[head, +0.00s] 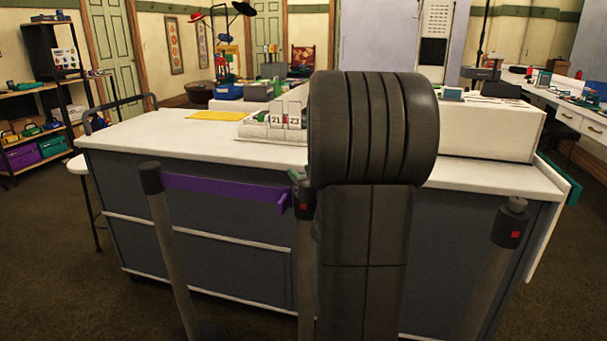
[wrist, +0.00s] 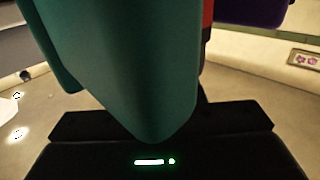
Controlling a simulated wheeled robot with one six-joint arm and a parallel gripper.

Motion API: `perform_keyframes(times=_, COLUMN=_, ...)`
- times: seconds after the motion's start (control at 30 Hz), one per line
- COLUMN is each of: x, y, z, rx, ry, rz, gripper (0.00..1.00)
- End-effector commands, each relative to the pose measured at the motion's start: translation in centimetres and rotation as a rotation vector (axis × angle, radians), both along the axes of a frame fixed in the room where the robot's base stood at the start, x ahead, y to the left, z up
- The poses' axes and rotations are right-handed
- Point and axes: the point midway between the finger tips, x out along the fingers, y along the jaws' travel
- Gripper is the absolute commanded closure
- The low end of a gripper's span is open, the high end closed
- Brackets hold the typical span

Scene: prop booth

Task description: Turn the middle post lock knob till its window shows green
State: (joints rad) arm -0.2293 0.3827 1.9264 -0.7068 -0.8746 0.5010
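The middle post (head: 306,265) stands just left of my arm, which covers part of it. Its dark lock knob is mostly hidden, and a small window (head: 304,207) near its top shows red. A bit of my teal gripper (head: 298,177) shows at the top of this post. In the wrist view, a teal finger (wrist: 125,60) fills much of the frame. A red patch (wrist: 207,35) and a dark edge show just behind it. The finger hides the knob, so I cannot tell whether the gripper is closed on it.
A purple bar (head: 220,187) runs from the left post (head: 172,250) toward the middle post. The right post (head: 492,265) has a red window (head: 515,234). A long counter (head: 190,140) with number cards (head: 294,115) stands behind the posts. Carpet is open at left.

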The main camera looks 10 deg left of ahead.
Motion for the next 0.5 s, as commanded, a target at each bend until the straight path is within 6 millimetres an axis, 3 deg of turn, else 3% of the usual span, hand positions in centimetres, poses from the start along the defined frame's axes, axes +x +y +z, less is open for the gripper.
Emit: perform_keyframes(times=0.5, x=-0.03, y=-0.08, z=0.26, rx=-0.001, ry=0.003, rz=0.085, gripper=0.87)
